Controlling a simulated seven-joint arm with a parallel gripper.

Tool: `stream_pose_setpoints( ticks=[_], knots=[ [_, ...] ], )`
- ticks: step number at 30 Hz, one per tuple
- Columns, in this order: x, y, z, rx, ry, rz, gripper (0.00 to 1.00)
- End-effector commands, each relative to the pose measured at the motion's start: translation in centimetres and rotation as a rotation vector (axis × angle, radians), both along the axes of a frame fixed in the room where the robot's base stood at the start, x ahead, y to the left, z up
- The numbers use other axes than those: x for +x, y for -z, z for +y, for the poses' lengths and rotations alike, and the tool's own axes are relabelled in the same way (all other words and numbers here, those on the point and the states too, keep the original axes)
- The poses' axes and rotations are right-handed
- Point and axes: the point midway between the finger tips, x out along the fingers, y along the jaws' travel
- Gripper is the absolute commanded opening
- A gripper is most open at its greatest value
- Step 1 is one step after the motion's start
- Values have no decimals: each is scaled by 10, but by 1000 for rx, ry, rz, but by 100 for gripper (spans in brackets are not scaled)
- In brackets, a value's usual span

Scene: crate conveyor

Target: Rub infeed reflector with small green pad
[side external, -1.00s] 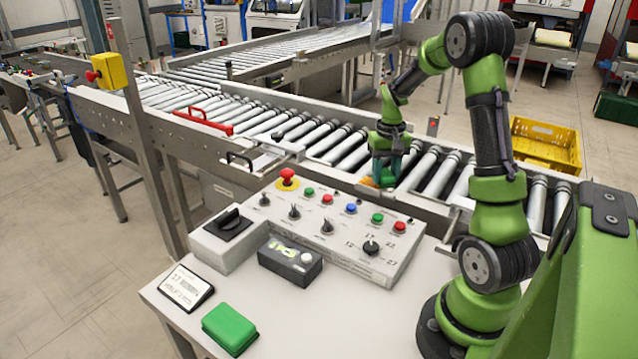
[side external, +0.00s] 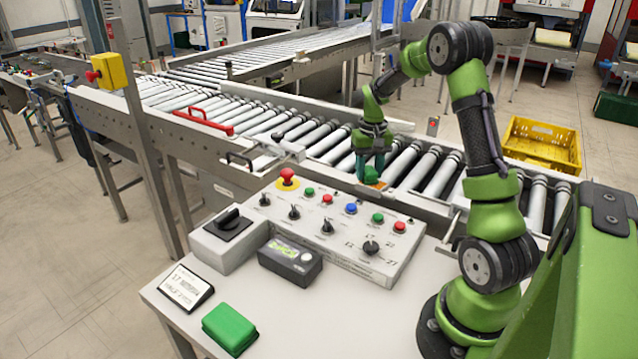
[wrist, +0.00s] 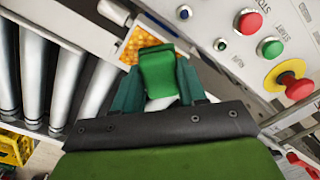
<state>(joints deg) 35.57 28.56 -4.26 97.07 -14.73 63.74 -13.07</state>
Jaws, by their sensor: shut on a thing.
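My gripper (side external: 369,168) is low at the near rail of the roller conveyor, behind the button panel. In the wrist view my gripper (wrist: 157,88) is shut on a small green pad (wrist: 158,70), with a teal finger on each side. The orange infeed reflector (wrist: 143,43) shows just beyond the pad, and the pad hides part of it. In the side view a bit of the orange reflector (side external: 377,185) shows right under the fingers. I cannot tell for sure whether the pad touches it.
The button panel (side external: 335,238) with a red emergency knob (side external: 287,178) stands close in front of the gripper. A larger green block (side external: 229,328) lies at the table's front. A yellow crate (side external: 541,145) is on the floor at right.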

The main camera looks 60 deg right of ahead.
Motion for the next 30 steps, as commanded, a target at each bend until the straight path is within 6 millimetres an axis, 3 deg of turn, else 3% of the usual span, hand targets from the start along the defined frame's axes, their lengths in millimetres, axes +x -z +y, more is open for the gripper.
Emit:
stream_pose_setpoints(
  ticks=[15, 30],
  knots=[
    [-49, 0, 0, 1, 3, 2, 17],
    [-46, -51, -1, -2, 1, -1, 17]
  ],
)
